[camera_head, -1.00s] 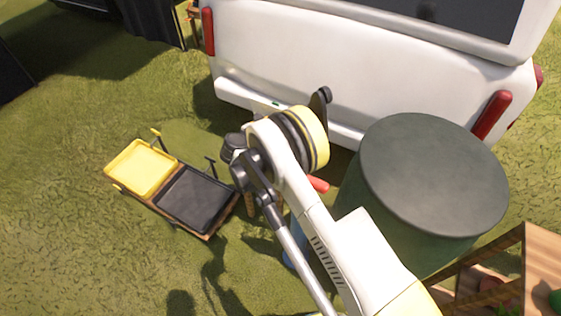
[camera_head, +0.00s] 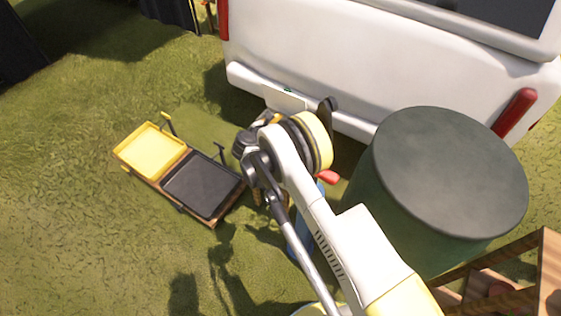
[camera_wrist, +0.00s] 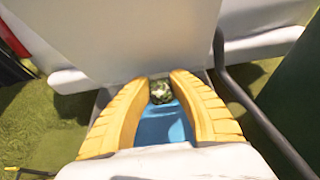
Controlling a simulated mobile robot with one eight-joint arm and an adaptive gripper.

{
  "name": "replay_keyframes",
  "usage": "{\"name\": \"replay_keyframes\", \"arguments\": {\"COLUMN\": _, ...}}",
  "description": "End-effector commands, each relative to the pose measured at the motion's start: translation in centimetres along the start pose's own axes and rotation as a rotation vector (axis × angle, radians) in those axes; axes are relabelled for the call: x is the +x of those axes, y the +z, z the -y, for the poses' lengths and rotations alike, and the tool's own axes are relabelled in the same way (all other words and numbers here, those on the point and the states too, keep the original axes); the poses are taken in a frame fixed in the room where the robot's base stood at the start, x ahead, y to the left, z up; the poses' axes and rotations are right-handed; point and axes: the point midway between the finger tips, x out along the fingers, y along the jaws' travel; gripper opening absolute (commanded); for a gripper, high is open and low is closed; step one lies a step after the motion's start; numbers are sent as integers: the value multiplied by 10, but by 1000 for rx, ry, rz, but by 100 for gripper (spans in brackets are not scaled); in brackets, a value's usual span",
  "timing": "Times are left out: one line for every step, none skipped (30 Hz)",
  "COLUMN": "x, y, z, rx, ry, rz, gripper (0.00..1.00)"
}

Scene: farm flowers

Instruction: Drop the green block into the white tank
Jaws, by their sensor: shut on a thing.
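My gripper (camera_wrist: 159,84) shows in the wrist view as two curved yellow fingers. Their tips are closed on a small mottled green thing, which I take to be the green block (camera_wrist: 161,93). A blue surface (camera_wrist: 160,125) shows below and between the fingers. In the head view my arm hides the block and most of my gripper. I cannot make out a white tank for certain; the large white body (camera_head: 300,60) in the head view looks like a vehicle, and its white side (camera_wrist: 150,35) fills the top of the wrist view.
A large dark green drum (camera_head: 445,170) stands right of my arm. A blue object (camera_head: 298,240) is partly hidden behind my arm. A cart with a yellow tray (camera_head: 152,150) and a black tray (camera_head: 203,184) stands left. A wooden rack (camera_head: 530,275) is at lower right.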

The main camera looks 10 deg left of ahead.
Motion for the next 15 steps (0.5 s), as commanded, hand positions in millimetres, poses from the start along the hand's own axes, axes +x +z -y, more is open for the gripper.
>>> {"name": "replay_keyframes", "arguments": {"x": 0, "y": 0, "z": 0, "rx": 0, "ry": 0, "rz": 0, "gripper": 4}}
{"name": "replay_keyframes", "arguments": {"x": 0, "y": 0, "z": 0, "rx": 0, "ry": 0, "rz": 0, "gripper": 4}}
{"name": "replay_keyframes", "arguments": {"x": 0, "y": 1, "z": 0, "rx": 0, "ry": 0, "rz": 0, "gripper": 4}}
{"name": "replay_keyframes", "arguments": {"x": 0, "y": 1, "z": 0, "rx": 0, "ry": 0, "rz": 0, "gripper": 31}}
{"name": "replay_keyframes", "arguments": {"x": 0, "y": 1, "z": 0, "rx": 0, "ry": 0, "rz": 0, "gripper": 40}}
{"name": "replay_keyframes", "arguments": {"x": 0, "y": 1, "z": 0, "rx": 0, "ry": 0, "rz": 0, "gripper": 48}}
{"name": "replay_keyframes", "arguments": {"x": 0, "y": 1, "z": 0, "rx": 0, "ry": 0, "rz": 0, "gripper": 48}}
{"name": "replay_keyframes", "arguments": {"x": 0, "y": 1, "z": 0, "rx": 0, "ry": 0, "rz": 0, "gripper": 48}}
{"name": "replay_keyframes", "arguments": {"x": 0, "y": 1, "z": 0, "rx": 0, "ry": 0, "rz": 0, "gripper": 48}}
{"name": "replay_keyframes", "arguments": {"x": 0, "y": 1, "z": 0, "rx": 0, "ry": 0, "rz": 0, "gripper": 48}}
{"name": "replay_keyframes", "arguments": {"x": 0, "y": 1, "z": 0, "rx": 0, "ry": 0, "rz": 0, "gripper": 48}}
{"name": "replay_keyframes", "arguments": {"x": 0, "y": 1, "z": 0, "rx": 0, "ry": 0, "rz": 0, "gripper": 48}}
{"name": "replay_keyframes", "arguments": {"x": 0, "y": 1, "z": 0, "rx": 0, "ry": 0, "rz": 0, "gripper": 48}}
{"name": "replay_keyframes", "arguments": {"x": 0, "y": 1, "z": 0, "rx": 0, "ry": 0, "rz": 0, "gripper": 48}}
{"name": "replay_keyframes", "arguments": {"x": -1, "y": 1, "z": 0, "rx": 0, "ry": 0, "rz": 0, "gripper": 48}}
